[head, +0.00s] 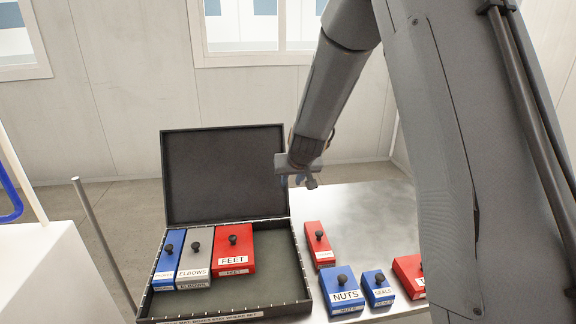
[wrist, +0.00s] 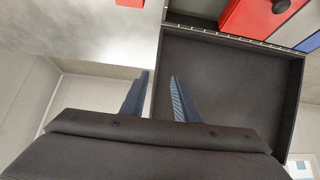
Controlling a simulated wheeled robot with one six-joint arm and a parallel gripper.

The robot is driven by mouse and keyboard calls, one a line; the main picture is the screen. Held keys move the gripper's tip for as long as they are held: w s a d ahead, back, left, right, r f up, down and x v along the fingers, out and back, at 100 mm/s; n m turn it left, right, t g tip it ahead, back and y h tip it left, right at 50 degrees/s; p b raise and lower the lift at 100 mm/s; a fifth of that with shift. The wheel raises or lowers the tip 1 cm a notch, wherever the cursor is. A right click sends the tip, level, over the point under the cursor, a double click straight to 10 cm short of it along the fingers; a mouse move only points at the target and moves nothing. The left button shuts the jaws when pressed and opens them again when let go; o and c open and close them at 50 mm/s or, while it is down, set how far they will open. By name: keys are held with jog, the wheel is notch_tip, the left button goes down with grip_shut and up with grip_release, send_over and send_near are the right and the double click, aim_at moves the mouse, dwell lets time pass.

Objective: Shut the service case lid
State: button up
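The black service case (head: 290,262) stands open on the metal table, and its lid (head: 222,176) is raised upright at the back. Inside, at the left, are a blue box (head: 170,262), a grey box labelled ELBOWS (head: 194,260) and a red box labelled FEET (head: 233,249), each with a black knob. The right part of the case is empty. My gripper (head: 300,182) is near the right edge of the lid. In the wrist view my gripper (wrist: 160,88) has its two fingers apart with nothing between them, and the lid (wrist: 230,85) lies beyond and to the right.
Right of the case stand a red box (head: 318,243), a blue NUTS box (head: 343,287), a blue SEALS box (head: 378,288) and another red box (head: 408,274), partly hidden by my arm. The metal table (head: 365,215) is bare behind them. A grey post (head: 103,240) rises at the left.

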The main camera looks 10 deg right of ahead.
jog(key=shift+t+h, duration=0.3)
jog(key=shift+t, duration=0.4)
jog(key=shift+w+d+f+b, duration=0.1)
jog(key=shift+w+f+b, duration=0.45)
jog(key=shift+w, duration=1.3)
jog(key=shift+w+d+f+b, duration=0.1)
jog(key=shift+w+f+b, duration=0.1)
jog(key=shift+w+f, duration=1.2)
jog(key=shift+w+d+f+b, duration=0.1)
jog(key=shift+w+f+b, duration=0.25)
jog(key=shift+w, duration=1.9)
jog(key=shift+c, duration=0.4)
